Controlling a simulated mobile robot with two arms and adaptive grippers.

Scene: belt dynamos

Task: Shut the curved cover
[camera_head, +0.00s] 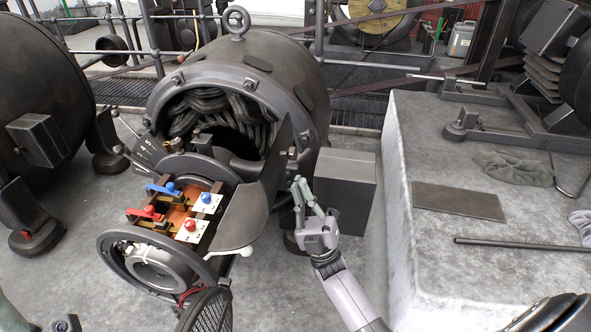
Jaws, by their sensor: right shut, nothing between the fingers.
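The curved cover (247,218) is a dark grey bent plate standing swung out at the right side of the dynamo's (262,75) open front. The coils, brush gear and blue and red terminals inside are exposed. A pale knob-like piece (234,251) shows at the cover's lower edge. I cannot tell whether the fingertips touch the cover. My left gripper is not in view.
The grey box (345,188) stands close behind my right gripper. A pale stone block (450,255) to the right bears a dark plate (458,200), a rod (520,244) and a cloth (512,167). A mesh guard (206,311) is at the lower front. Another machine (40,75) stands left.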

